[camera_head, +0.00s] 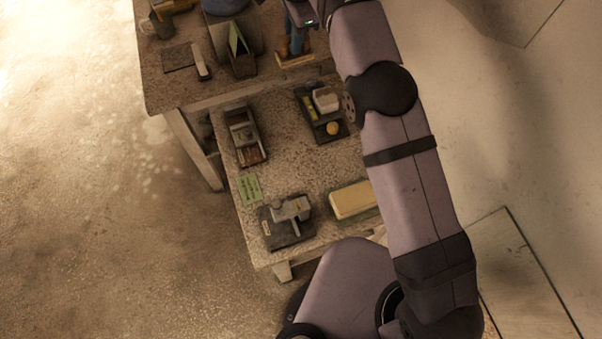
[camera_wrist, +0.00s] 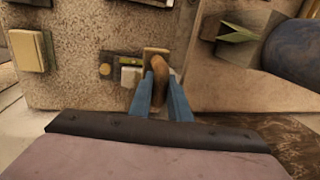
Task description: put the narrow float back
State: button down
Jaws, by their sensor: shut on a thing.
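My gripper (camera_head: 297,45) has blue fingers and shows at the top of the head view, beside the upper bench. It is shut on the narrow float, whose pale wooden base (camera_head: 294,61) shows just below the fingers. In the wrist view, my gripper (camera_wrist: 160,88) grips the float's curved brown handle (camera_wrist: 159,78), and part of the wooden base (camera_wrist: 152,51) shows beyond it. The fingers hide part of the handle. I cannot tell whether the base touches a surface.
The lower bench holds a dark tray with a white block (camera_head: 326,99) and yellow ball (camera_head: 333,128), a compartment box (camera_head: 245,135), a grey tool (camera_head: 291,208) and a tan block (camera_head: 351,199). The upper bench holds a green-lined box (camera_head: 240,55) and a dark mat (camera_head: 178,58).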

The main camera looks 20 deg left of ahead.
jog(key=shift+s+r+b, duration=0.15)
jog(key=shift+s+b, duration=0.2)
jog(key=shift+s, duration=0.35)
jog(key=shift+s+r+b, duration=0.15)
jog(key=shift+s+b, duration=0.2)
jog(key=shift+s, duration=0.3)
jog(key=s+d+f+n+b, duration=0.1)
jog(key=s+d+f+b, duration=0.1)
jog(key=s+d+f, duration=0.5)
jog(key=s+d+f+n+b, duration=0.15)
jog(key=s+d+f, duration=0.35)
jog(key=s, duration=0.5)
jog(key=shift+n+g, duration=0.3)
jog(key=shift+n, duration=0.45)
jog(key=shift+w+a+f+p, duration=0.15)
jog(key=shift+a+f+p, duration=0.2)
jog(key=shift+f, duration=1.4)
jog(key=shift+w+a+f+p, duration=0.2)
jog(key=shift+f+p, duration=0.2)
jog(key=shift+f, duration=1.4)
jog(key=shift+w+a+f+p, duration=0.15)
jog(key=shift+a+f+p, duration=0.2)
jog(key=shift+f, duration=1.4)
jog(key=shift+f, duration=0.2)
jog(key=c, duration=1.7)
grip_release()
jog(key=shift+o, duration=0.2)
jog(key=shift+d, duration=0.1)
